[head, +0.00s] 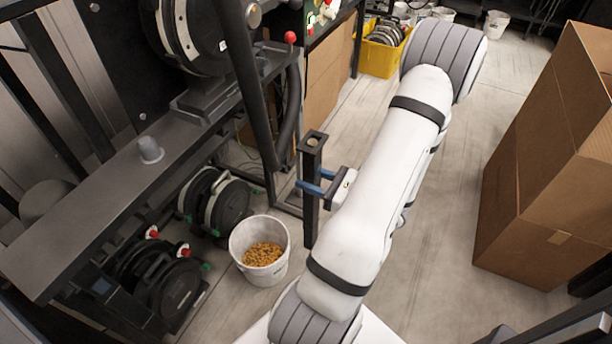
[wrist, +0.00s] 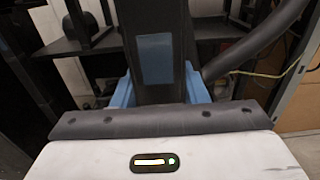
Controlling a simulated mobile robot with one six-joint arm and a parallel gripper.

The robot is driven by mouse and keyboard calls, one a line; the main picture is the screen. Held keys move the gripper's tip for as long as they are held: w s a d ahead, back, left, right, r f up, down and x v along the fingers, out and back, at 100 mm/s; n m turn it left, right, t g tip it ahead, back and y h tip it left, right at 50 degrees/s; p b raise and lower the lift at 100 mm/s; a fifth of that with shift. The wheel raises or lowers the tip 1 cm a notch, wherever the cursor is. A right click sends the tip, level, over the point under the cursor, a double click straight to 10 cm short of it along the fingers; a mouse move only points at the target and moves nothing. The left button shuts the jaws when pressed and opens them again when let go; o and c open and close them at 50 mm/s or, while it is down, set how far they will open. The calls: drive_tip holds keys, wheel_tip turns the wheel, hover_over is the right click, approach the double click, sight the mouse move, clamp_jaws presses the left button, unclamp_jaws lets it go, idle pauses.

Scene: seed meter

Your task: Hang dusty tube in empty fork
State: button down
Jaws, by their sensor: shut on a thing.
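My gripper (head: 313,187) is low in front of the machine frame, its blue fingers on either side of a dark upright square post (head: 311,215). The post has a round hole in its top end. The wrist view shows the post (wrist: 158,25) rising between the blue fingertips (wrist: 158,88), with a blue patch on its face. A thick dark tube (head: 240,75) runs down beside the machine and bends up again; it also shows in the wrist view (wrist: 255,42), passing behind the post. I cannot make out dust on it or pick out an empty fork.
A white bucket of yellow-brown grain (head: 263,254) stands on the floor left of the post. Black reels (head: 229,206) sit under the bench (head: 110,200). Cardboard boxes (head: 545,165) stand at right, and a yellow crate (head: 378,60) at back. Floor is clear between arm and boxes.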

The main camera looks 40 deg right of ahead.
drive_tip(key=shift+v, duration=1.85)
